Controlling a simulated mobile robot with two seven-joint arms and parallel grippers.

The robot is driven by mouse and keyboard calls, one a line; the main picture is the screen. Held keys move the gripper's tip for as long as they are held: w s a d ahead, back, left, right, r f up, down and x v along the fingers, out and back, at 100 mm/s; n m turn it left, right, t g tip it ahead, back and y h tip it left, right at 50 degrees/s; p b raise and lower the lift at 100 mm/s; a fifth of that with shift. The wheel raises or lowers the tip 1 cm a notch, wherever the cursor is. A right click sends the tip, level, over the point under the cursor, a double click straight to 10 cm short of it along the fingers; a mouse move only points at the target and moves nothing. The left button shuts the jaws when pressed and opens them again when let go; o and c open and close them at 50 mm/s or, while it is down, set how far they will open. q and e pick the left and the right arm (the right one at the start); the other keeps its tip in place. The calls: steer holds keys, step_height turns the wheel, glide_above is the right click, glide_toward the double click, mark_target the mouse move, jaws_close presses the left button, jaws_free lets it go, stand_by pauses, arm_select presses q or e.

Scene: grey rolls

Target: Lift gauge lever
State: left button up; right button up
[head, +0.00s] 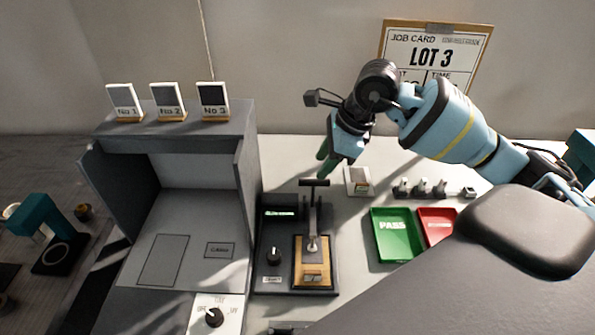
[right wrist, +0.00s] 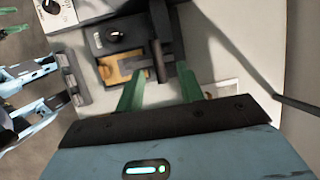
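The gauge (head: 265,275) is a dark box with a small lit display, a knob and a wooden plate. Its lever (head: 312,215) has a dark crossbar handle (head: 314,183) at the top. In the right wrist view the lever (right wrist: 158,62) shows beyond and between my fingertips, with the gauge's yellow plate (right wrist: 112,72) beside it.
A grey booth (head: 185,215) with three numbered cards stands left of the gauge. A green PASS tray (head: 392,238) and a red tray (head: 436,225) lie right of it. A small pale block (head: 357,181) and a row of small parts (head: 425,188) lie behind the trays.

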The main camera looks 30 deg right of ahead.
mark_target(312, 180)
steer(key=x, duration=0.7)
steer(key=shift+a+f, duration=0.2)
steer(key=shift+f, duration=0.15)
steer(key=shift+s, duration=0.1)
jaws_close()
